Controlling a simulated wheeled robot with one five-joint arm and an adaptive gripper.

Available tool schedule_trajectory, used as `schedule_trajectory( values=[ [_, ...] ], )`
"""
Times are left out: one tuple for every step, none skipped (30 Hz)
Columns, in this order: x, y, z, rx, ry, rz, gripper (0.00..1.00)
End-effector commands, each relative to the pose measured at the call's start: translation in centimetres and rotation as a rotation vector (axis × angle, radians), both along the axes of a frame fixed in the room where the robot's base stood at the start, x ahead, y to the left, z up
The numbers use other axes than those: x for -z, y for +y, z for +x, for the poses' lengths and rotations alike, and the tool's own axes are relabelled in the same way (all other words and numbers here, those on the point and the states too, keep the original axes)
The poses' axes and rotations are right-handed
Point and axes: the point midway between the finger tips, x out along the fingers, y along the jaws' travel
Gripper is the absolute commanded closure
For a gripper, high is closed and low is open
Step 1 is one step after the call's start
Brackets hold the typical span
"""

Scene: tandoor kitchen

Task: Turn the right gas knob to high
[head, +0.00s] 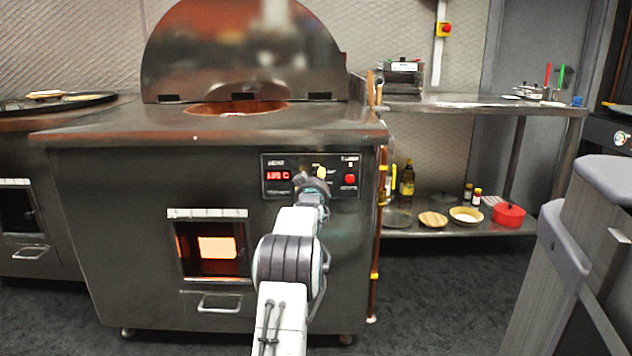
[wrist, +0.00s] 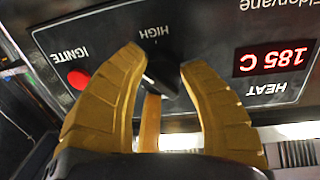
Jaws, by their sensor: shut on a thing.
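The dark gas knob (wrist: 162,80) is on the black control panel (wrist: 215,30) of the right tandoor (head: 120,200). The wrist view shows the panel upside down, with the HIGH label (wrist: 154,32) just beyond the knob. My gripper (wrist: 163,62) has its two tan fingers on either side of the knob and is shut on it. In the head view my gripper (head: 316,178) reaches the panel between the red display (head: 278,175) and the red button (head: 349,179), and hides the knob. I cannot tell where the knob's pointer aims.
The display reads 185 C. The firebox opening (head: 215,247) glows to the left of my arm. A second tandoor (head: 70,150) stands at far left. A steel shelf (head: 410,232) with bottles, bowls and a red pot (head: 509,216) is at right.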

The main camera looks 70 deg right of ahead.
Motion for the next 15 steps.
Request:
schedule_trajectory(
  values=[
    [-0.55, 0.04, 0.16, -0.001, -0.035, 0.001, 0.94],
    [-0.56, 0.04, 0.17, -0.001, -0.055, 0.007, 0.94],
    [-0.57, 0.05, 0.18, 0.0, -0.08, 0.015, 0.94],
    [-0.58, 0.05, 0.19, 0.0, -0.097, 0.02, 0.94],
    [-0.58, 0.05, 0.2, 0.001, -0.114, 0.026, 0.94],
    [-0.59, 0.05, 0.21, 0.002, -0.135, 0.033, 0.94],
    [-0.6, 0.06, 0.22, 0.002, -0.149, 0.038, 0.94],
    [-0.61, 0.06, 0.23, 0.003, -0.164, 0.041, 0.94],
    [-0.62, 0.06, 0.24, 0.003, -0.18, 0.046, 0.94],
    [-0.63, 0.06, 0.25, 0.004, -0.192, 0.05, 0.94],
    [-0.64, 0.06, 0.25, 0.004, -0.202, 0.053, 0.94],
    [-0.64, 0.06, 0.26, 0.005, -0.215, 0.057, 0.94],
    [-0.65, 0.07, 0.27, 0.004, -0.223, 0.059, 0.94],
    [-0.66, 0.07, 0.28, 0.004, -0.23, 0.062, 0.94],
    [-0.68, 0.07, 0.29, 0.005, -0.238, 0.064, 0.94]
  ],
)
